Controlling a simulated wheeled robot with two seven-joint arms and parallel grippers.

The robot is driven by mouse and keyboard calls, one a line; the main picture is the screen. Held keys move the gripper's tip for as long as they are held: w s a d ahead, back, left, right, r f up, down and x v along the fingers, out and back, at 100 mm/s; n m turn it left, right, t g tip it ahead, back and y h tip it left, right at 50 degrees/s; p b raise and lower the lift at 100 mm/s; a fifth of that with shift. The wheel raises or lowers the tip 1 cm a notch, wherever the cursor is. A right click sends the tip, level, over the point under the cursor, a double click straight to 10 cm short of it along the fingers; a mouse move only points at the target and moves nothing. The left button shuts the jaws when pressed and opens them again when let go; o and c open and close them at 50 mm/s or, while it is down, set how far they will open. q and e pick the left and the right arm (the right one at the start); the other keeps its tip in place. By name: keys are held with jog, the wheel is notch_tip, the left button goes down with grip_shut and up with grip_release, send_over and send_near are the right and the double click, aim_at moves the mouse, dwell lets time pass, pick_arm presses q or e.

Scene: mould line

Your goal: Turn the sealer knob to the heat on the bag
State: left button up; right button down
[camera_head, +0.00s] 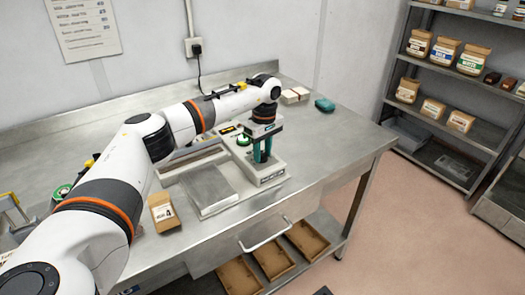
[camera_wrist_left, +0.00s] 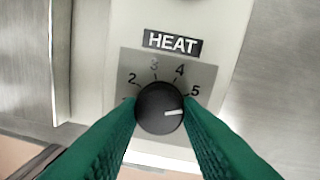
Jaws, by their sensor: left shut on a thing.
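The sealer (camera_head: 272,175) stands on the steel bench. Its black heat knob (camera_wrist_left: 160,108) shows in the left wrist view below the HEAT label (camera_wrist_left: 172,42). The dial shows 2, 3, 4 and 5; the spot left of 2 is mostly hidden by a finger. The knob's white mark points right, a little clockwise past the 5. My left gripper (camera_head: 262,158) points down, its green fingers shut on the knob from both sides. A brown paper bag (camera_head: 163,212) lies at the bench's front edge; its small label seems to show a 4, but is blurred. My right gripper is out of view.
A flat metal plate (camera_head: 208,188) lies left of the sealer's knob housing. A teal object (camera_head: 324,105) and a pale stack (camera_head: 295,95) lie at the back right. Shelves (camera_head: 455,85) with bags stand at the right.

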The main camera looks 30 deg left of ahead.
aim_at(264, 154)
pick_arm(q)
jog(key=m, duration=0.6)
jog(key=shift+r, duration=0.15)
jog(key=shift+m, duration=0.3)
jog(key=o, duration=1)
jog(key=shift+c, duration=0.2)
notch_tip(264, 154, up, 12)
jog(key=b, duration=0.2)
jog(key=shift+w+d, duration=0.15)
jog(key=shift+d, duration=0.05)
